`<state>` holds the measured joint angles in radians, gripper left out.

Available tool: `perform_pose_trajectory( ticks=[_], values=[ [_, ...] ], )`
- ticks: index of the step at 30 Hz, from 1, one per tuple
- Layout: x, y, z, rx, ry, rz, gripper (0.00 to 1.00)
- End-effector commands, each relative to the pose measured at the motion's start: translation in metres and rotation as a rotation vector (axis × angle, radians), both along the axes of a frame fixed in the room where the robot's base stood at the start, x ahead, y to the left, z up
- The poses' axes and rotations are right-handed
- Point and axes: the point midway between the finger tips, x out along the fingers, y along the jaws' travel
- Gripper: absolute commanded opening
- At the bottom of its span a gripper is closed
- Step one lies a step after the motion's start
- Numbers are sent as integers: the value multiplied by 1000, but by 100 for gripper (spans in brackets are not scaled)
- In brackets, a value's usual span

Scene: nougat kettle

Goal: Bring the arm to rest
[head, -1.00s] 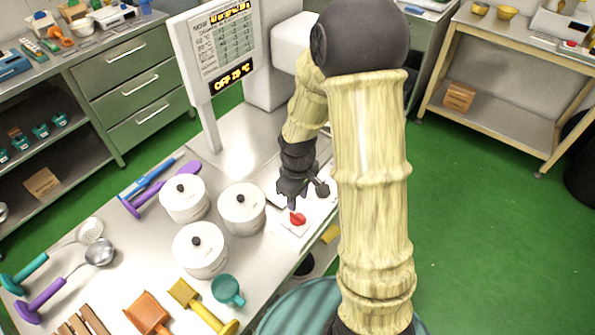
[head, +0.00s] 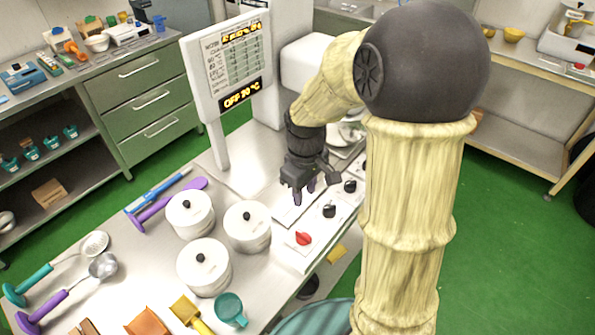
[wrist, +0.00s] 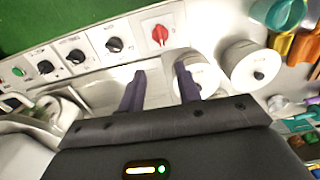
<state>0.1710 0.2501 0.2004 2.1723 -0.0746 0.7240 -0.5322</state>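My arm is raised over the right part of the work table. My gripper (head: 305,192) hangs above the table, just behind the red knob and clear of it. In the wrist view, the gripper (wrist: 160,88) has its two dark purple fingers apart with nothing between them. The red knob (head: 303,238) sits on a white panel at the table's right edge and also shows in the wrist view (wrist: 160,35). Black knobs (head: 329,210) line the same panel behind it.
Three white lidded pots (head: 247,226) stand left of the gripper. A sign (head: 228,62) reading "OFF" and a temperature rises behind. Ladles (head: 103,266), a blue tool (head: 157,190) and a teal cup (head: 230,309) lie on the table. Green floor (head: 500,250) is open at right.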

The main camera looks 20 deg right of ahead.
Motion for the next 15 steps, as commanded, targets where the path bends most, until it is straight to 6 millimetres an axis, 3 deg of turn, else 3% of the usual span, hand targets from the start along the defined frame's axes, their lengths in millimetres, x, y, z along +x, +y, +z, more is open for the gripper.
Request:
perform_pose_trajectory(
  ticks=[8, 15],
  values=[
    [-6, 0, 0, -2, -14, -38, 34],
    [-49, 1, -2, 19, -137, -357, 34]
  ],
)
